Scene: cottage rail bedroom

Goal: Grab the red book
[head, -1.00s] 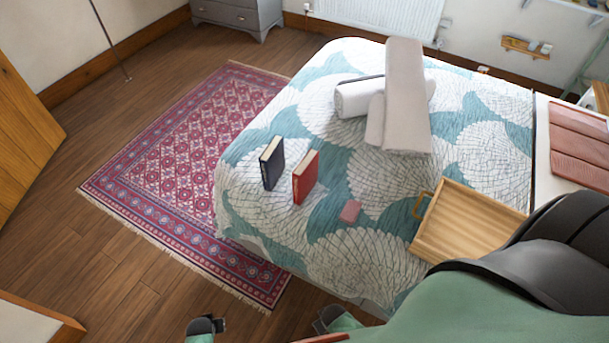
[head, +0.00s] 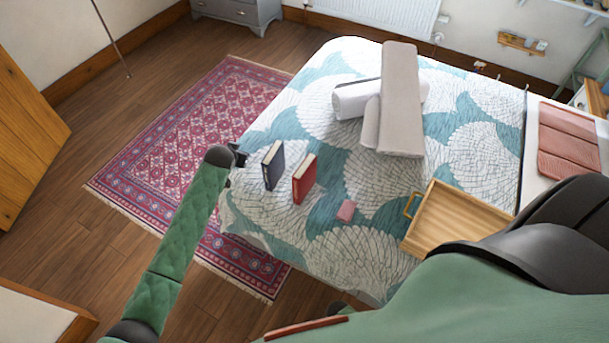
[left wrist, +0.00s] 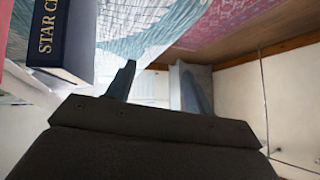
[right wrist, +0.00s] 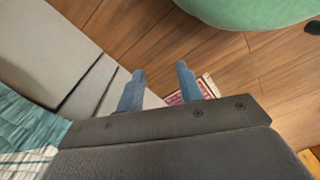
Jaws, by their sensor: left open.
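The red book (head: 304,181) stands upright on the bed, right of a dark blue book (head: 272,166) that also stands upright. My left gripper (head: 238,157) is at the bed's left edge, left of the dark book and apart from both. In the left wrist view my left gripper (left wrist: 157,88) is open and empty, with the dark book (left wrist: 66,38) close by at the upper left. My right gripper (right wrist: 160,88) is open and empty in the right wrist view, low beside the bed over the floor.
A red rug (head: 200,130) lies on the wooden floor left of the bed. The bed around the red book's front is clear.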

